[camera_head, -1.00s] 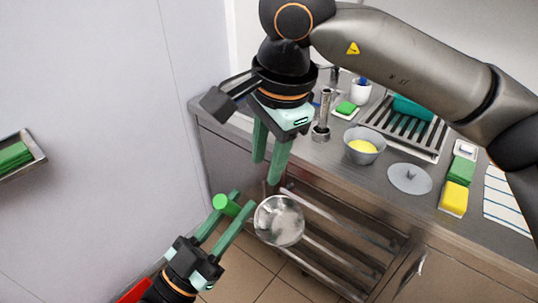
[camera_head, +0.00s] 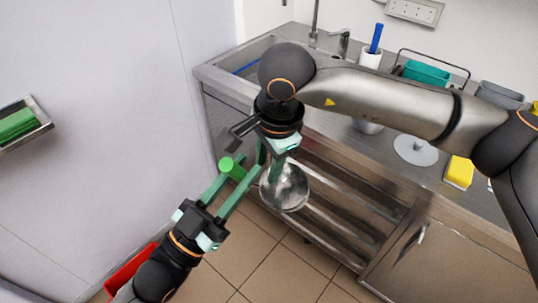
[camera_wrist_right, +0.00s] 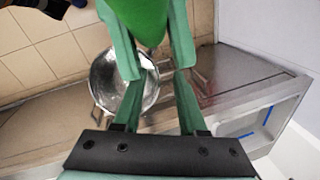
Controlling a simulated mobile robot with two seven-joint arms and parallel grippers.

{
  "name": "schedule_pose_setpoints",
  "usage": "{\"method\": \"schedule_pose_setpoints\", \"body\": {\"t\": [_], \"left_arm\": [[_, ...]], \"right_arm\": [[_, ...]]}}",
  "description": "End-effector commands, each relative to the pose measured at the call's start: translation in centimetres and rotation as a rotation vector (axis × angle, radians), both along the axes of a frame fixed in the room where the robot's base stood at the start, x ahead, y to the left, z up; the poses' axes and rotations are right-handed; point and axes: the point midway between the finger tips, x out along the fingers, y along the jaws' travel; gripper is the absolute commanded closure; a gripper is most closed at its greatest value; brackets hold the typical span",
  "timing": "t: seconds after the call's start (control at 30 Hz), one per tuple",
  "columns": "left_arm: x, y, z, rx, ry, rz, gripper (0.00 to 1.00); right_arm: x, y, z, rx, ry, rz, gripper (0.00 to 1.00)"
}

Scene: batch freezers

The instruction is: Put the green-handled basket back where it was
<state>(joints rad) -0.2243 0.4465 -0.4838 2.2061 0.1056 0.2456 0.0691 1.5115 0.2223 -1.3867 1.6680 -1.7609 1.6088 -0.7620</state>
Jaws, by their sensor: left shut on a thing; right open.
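The basket (camera_head: 285,190) is a round metal mesh bowl with a green handle (camera_head: 231,168). It hangs in the air in front of the lower rack. My left gripper (camera_head: 243,175) is shut on its handle from below left. My right gripper (camera_head: 267,165) reaches down from above, close to the handle and bowl, with its fingers apart. In the right wrist view, the bowl (camera_wrist_right: 125,80) lies beyond the open fingers (camera_wrist_right: 160,70), and the green handle end (camera_wrist_right: 145,18) shows at the top between them. Whether the fingers touch the handle cannot be told.
A steel counter with sink (camera_head: 255,55) stands behind, with a slatted rack (camera_head: 340,215) under it. A grey lid (camera_head: 415,150) and yellow sponge (camera_head: 459,172) lie on top. A wall tray (camera_head: 25,125) is at left, a red object (camera_head: 130,275) on the floor.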

Motion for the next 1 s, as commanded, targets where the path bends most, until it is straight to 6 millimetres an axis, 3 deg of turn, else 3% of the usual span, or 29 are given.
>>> {"method": "schedule_pose_setpoints", "body": {"t": [0.2,0.57,1.0], "left_arm": [[-0.01,0.00,0.06,-0.001,-0.002,0.000,1.00],[-0.04,-0.02,0.05,-0.002,-0.001,-0.002,1.00],[-0.13,-0.12,0.04,-0.005,0.002,-0.005,1.00]], "right_arm": [[-0.02,0.02,-0.04,0.001,0.001,0.000,0.59],[0.01,0.04,0.01,0.001,0.000,0.000,0.99],[0.09,0.12,0.10,0.005,-0.004,-0.002,1.00]]}}
